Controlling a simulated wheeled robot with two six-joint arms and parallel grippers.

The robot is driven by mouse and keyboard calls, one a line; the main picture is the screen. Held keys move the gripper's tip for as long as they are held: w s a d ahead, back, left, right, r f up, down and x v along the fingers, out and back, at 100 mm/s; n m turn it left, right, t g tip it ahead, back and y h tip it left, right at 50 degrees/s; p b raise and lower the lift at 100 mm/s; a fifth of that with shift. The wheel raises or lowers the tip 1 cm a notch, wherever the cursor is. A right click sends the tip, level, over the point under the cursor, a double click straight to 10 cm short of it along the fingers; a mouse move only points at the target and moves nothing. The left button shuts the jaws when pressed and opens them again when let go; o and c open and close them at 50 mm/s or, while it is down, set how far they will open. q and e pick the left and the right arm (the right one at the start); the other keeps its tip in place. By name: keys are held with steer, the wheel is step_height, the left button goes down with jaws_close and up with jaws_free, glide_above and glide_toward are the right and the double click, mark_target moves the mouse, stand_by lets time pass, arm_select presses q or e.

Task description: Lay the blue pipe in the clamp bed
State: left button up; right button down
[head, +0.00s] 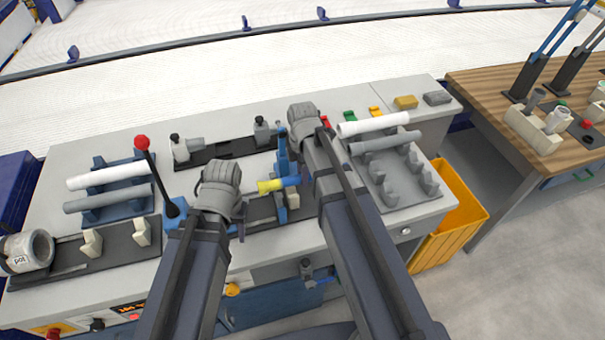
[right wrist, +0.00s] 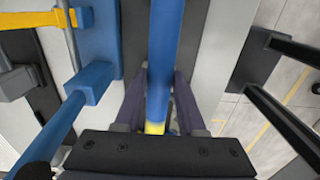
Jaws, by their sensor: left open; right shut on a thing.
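The blue pipe (head: 290,182) has a yellow end (head: 268,186) pointing left in the head view. My right gripper (head: 304,175) is shut on it, with the fingers mostly hidden by the arm. In the right wrist view the pipe (right wrist: 166,50) runs between the two fingers (right wrist: 158,105), its yellow part close to the palm. The pipe appears over a dark bed (head: 262,211) with blue uprights (head: 282,160) and a cream block (head: 293,200), which looks like the clamp bed; I cannot tell whether they touch. My left gripper (head: 240,226) is open, left of the yellow end.
A blue rack (head: 118,203) with white and grey pipes and a red-knobbed lever (head: 143,143) stand left. A grey rack (head: 395,185) with two pipes is right. A dark rail (head: 225,150) lies behind. A yellow bin (head: 455,215) stands beside the bench.

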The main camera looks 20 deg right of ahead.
arm_select(q)
steer(key=shift+f+b, duration=1.7)
steer(key=shift+f, duration=0.4)
arm_select(e)
steer(key=shift+f, duration=2.1)
steer(key=shift+c, duration=2.1)
jaws_free()
arm_select(q)
steer(key=shift+r, duration=0.1)
arm_select(e)
steer(key=shift+r, duration=0.1)
step_height(320, 180, up, 8)
steer(key=p, duration=0.8)
arm_select(q)
step_height(320, 180, up, 8)
steer(key=shift+f, duration=0.2)
